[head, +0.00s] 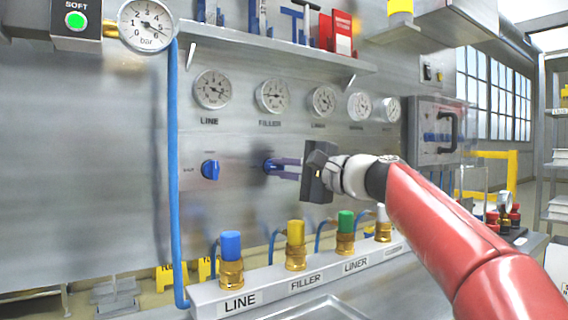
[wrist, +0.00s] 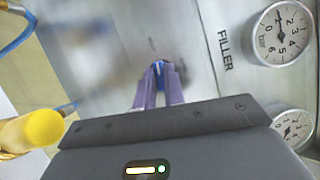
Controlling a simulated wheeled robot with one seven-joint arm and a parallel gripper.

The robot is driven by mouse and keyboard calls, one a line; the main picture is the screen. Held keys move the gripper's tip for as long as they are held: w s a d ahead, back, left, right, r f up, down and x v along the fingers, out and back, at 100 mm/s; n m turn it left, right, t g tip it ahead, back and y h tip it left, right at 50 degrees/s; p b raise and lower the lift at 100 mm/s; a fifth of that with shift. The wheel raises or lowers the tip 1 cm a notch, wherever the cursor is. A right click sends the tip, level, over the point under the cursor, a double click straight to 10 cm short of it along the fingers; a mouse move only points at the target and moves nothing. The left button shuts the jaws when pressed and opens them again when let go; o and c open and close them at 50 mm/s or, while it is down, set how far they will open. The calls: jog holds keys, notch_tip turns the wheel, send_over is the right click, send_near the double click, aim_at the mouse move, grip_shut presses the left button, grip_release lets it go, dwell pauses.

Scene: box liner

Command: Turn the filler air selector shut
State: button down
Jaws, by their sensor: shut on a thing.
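The filler air selector is a blue knob (head: 268,165) on the steel panel, below the gauge marked FILLER (head: 273,96). My gripper (head: 275,164) reaches it from the right, with its purple fingers shut on the knob. In the wrist view the blue knob (wrist: 158,69) shows between the fingertips (wrist: 158,78). The fingers hide part of the knob, so I cannot read its exact angle or the marks around it.
Another blue selector knob (head: 210,169) is to the left, under the LINE gauge (head: 212,89). Below is a manifold with coloured caps, among them the yellow FILLER cap (head: 296,231). A blue hose (head: 173,180) runs down the left. A shelf (head: 270,48) overhangs above.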

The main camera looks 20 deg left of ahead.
jog(key=shift+r+n, duration=0.2)
jog(key=shift+n, duration=0.4)
jog(key=shift+p, duration=0.3)
jog(key=c, duration=1.5)
grip_release()
jog(key=shift+f, duration=0.15)
jog(key=b+v, duration=0.2)
jog(key=v, duration=0.5)
jog(key=shift+d, duration=0.35)
